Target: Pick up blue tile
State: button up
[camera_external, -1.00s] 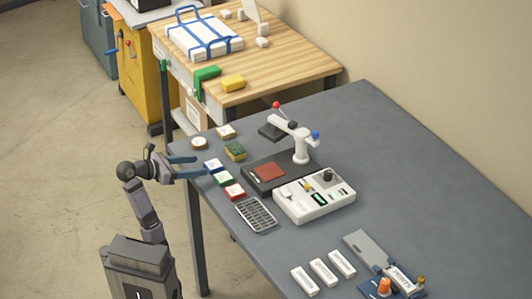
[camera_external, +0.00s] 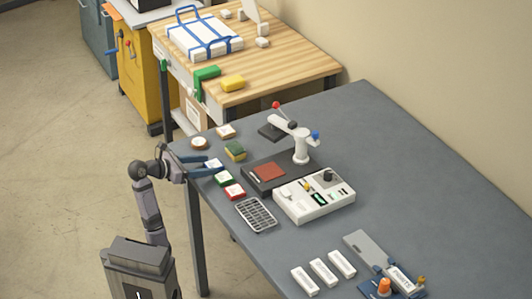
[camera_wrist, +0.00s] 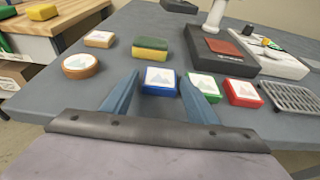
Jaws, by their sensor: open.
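The blue tile (camera_wrist: 160,82) has a white top with a small picture. In the wrist view it lies on the grey table between the two blue fingers of my open gripper (camera_wrist: 158,92). I cannot tell whether the fingers touch it. In the external view my gripper (camera_external: 215,165) reaches over the table's left edge, and its fingers partly hide the blue tile (camera_external: 213,166). The green tile (camera_wrist: 203,87) lies just right of the right finger, and the red tile (camera_wrist: 242,92) lies further right.
A green-and-yellow sponge (camera_wrist: 150,49), a round wooden piece (camera_wrist: 81,66) and a square wooden tile (camera_wrist: 100,39) lie beyond and left. A metal rack (camera_wrist: 290,98) and a dark-based press (camera_external: 268,178) stand to the right. A white control box (camera_external: 314,200) stands beside the press.

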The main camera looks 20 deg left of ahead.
jog(key=shift+w+d+f, duration=0.15)
jog(key=shift+w+d, duration=0.1)
jog(key=shift+d, duration=0.05)
jog(key=c, duration=0.9)
notch_tip(320, 180, up, 10)
jog(key=p, duration=1)
